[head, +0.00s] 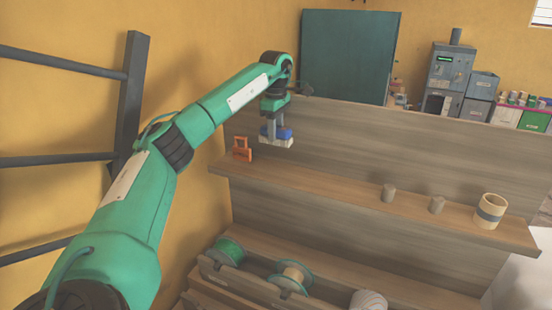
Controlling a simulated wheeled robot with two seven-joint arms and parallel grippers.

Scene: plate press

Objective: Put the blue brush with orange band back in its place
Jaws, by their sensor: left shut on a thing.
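My left gripper (277,130) reaches in over the left part of the wooden shelf, pointing down. It is shut on a blue brush (285,133) with pale bristles along its lower side. The brush looks held a little above the shelf; its exact height is hard to tell. I cannot make out an orange band on it; the fingers cover part of it. A small orange bracket-like frame (242,153) stands at the shelf's left end, just left of the brush and apart from it. My right gripper is not in view.
The shelf (330,185) has a tall back board. Spools (229,250) lie below. The shelf's middle is clear. A dark ladder-like frame (131,95) is at left.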

